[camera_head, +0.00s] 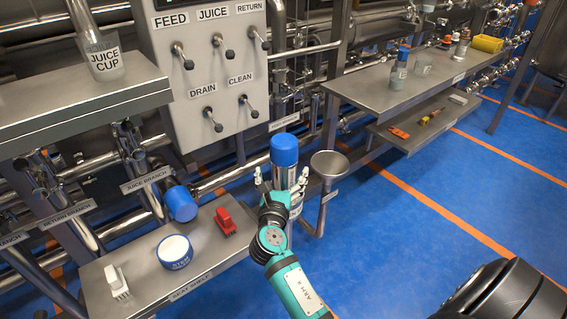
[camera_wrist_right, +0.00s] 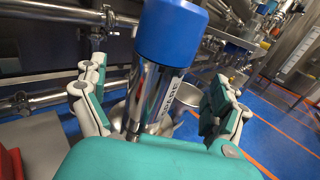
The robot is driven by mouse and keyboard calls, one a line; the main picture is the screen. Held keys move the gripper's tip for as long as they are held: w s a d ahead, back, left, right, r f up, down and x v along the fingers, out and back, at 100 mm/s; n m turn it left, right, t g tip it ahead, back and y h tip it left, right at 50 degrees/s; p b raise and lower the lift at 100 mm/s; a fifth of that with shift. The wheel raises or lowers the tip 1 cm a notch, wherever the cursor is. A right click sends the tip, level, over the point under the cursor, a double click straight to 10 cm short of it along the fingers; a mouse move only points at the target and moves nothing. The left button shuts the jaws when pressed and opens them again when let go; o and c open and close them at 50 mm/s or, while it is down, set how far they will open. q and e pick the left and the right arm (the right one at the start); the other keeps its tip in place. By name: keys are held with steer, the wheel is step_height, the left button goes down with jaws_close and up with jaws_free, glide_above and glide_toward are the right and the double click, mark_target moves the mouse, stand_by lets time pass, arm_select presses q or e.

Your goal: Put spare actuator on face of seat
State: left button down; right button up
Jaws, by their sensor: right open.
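The spare actuator (camera_head: 284,150) is a silver cylinder with a blue cap, about upright in the head view. In the right wrist view the spare actuator (camera_wrist_right: 168,60) shows the label SPARE. My right gripper (camera_head: 282,183) is open, with its fingers on either side of the cylinder. In the right wrist view the right gripper (camera_wrist_right: 160,105) shows gaps between both fingers and the cylinder. My left gripper is not in view.
A shelf labelled SEAT SHELF (camera_head: 205,272) holds a blue-and-white tub (camera_head: 174,252), a red block (camera_head: 225,221) and a white piece (camera_head: 117,281). A blue-capped part (camera_head: 180,203) is on the pipes above. Blue floor (camera_head: 400,225) is clear.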

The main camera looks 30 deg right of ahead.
steer(key=v, duration=0.6)
steer(key=s+a+f+m+g+y, duration=0.1)
steer(key=s+f+m+g+y, duration=0.25)
steer(key=f, duration=0.65)
steer(key=s+a+f+m+g+y, duration=0.15)
steer(key=s+f+m, duration=0.25)
steer(key=f+m, duration=0.45)
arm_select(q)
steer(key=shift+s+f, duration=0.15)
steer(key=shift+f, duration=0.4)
arm_select(e)
steer(key=s+a+f+m+g+y, duration=0.3)
steer(key=s+f+m, duration=0.4)
steer(key=s+f, duration=0.1)
steer(key=s+a+f+m+g+y, duration=0.3)
steer(key=s+a+f+m, duration=0.1)
steer(key=s+f+m, duration=0.3)
steer(key=s+f, duration=0.2)
steer(key=s, duration=0.1)
steer(key=shift+y, duration=0.4)
steer(key=shift+a, duration=0.1)
